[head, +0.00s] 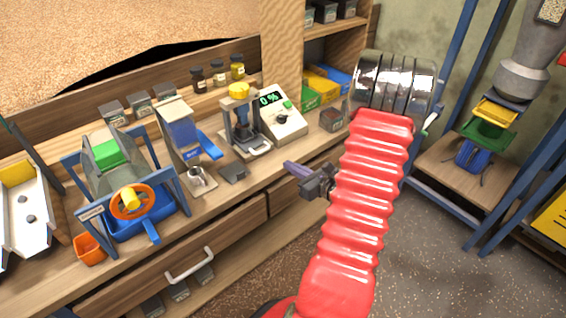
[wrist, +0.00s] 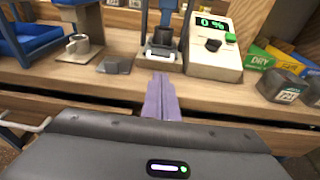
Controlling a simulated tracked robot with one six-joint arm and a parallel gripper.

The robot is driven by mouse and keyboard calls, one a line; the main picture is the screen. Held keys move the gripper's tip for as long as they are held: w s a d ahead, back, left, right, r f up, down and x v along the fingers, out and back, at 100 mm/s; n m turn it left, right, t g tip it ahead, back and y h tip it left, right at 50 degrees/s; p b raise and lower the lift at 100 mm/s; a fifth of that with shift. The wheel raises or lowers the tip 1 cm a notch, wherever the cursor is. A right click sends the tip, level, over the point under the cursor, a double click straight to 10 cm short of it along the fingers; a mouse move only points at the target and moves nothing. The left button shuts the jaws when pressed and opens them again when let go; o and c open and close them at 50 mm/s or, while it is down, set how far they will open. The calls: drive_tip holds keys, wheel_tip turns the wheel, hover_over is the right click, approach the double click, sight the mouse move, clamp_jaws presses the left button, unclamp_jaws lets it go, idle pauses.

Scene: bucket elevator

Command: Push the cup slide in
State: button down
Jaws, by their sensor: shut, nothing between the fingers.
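The press with a yellow knob (head: 239,91) stands on the bench. A pale handle (head: 259,149) sticks out at the front of its base, and I take this to be the cup slide. In the wrist view the slide's handle (wrist: 160,53) is just beyond my fingertips, with a dark cup (wrist: 166,37) behind it. My gripper (head: 288,165) has purple fingers, shut and empty, near the bench's front edge. In the wrist view my gripper (wrist: 160,78) points at the handle, with a small gap between them.
A meter reading 0 % (head: 281,114) stands right of the press. A dark grey block (head: 233,172) and a metal cup (head: 196,177) are to the left. A dark labelled container (head: 331,119) stands further right. A drawer handle (head: 190,265) juts from the bench front.

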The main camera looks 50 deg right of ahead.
drive_tip(key=shift+v, duration=1.1)
